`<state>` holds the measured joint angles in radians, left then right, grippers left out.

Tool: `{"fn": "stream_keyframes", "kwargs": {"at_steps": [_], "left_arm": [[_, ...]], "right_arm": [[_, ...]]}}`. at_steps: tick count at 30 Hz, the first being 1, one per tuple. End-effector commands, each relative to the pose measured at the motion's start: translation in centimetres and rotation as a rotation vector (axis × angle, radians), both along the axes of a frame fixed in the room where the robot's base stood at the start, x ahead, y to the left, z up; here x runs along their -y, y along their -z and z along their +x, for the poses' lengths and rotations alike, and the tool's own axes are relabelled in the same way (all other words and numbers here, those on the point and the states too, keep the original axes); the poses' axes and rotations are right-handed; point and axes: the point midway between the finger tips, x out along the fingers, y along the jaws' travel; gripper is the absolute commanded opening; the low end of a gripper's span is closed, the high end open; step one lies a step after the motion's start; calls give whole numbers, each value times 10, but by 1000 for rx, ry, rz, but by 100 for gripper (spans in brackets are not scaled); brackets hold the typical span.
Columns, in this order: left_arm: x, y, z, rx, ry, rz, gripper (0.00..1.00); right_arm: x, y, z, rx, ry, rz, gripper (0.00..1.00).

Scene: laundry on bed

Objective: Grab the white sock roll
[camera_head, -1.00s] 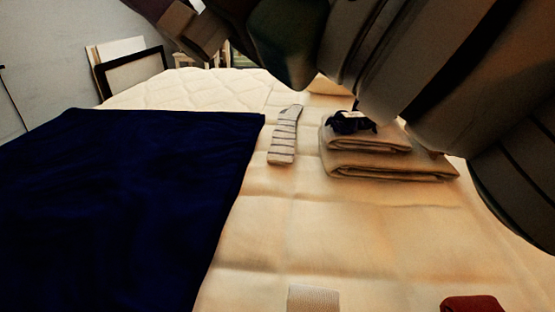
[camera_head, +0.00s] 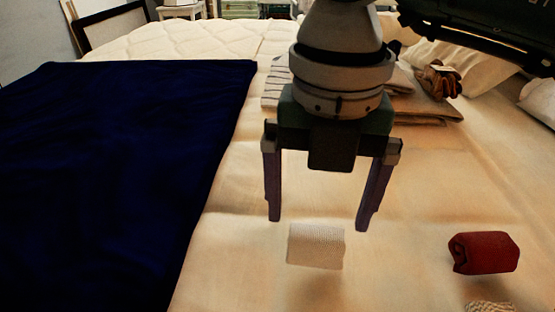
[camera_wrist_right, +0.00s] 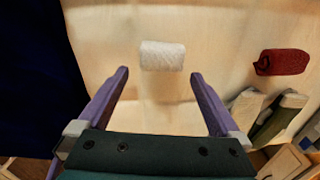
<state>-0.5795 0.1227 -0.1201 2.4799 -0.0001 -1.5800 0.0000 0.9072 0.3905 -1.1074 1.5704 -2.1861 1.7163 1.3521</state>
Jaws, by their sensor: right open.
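The white sock roll (camera_head: 316,247) lies on the bed at the lower middle of the head view. It also shows in the right wrist view (camera_wrist_right: 162,55), ahead of and between the fingertips. My right gripper (camera_head: 318,222) is open and empty, with its fingers pointing down. In the head view its fingertips appear just above the roll, apart from it. The same gripper shows in the right wrist view (camera_wrist_right: 158,72) with its purple fingers wide apart. My left gripper is not in view.
A dark red roll (camera_head: 484,253) lies to the right of the white roll. A patterned roll (camera_head: 490,307) is cut off at the bottom edge. A navy blanket (camera_head: 120,180) covers the left. Folded towels (camera_head: 425,105) and a striped sock (camera_head: 275,82) lie behind my arm.

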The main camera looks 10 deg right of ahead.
Motion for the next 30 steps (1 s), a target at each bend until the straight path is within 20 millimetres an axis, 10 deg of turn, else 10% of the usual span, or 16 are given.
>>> {"fn": "stream_keyframes", "kwargs": {"at_steps": [20,30], "left_arm": [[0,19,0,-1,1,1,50],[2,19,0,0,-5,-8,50]], "right_arm": [[3,61,0,0,-4,3,100],[3,61,0,0,-4,3,64]]}}
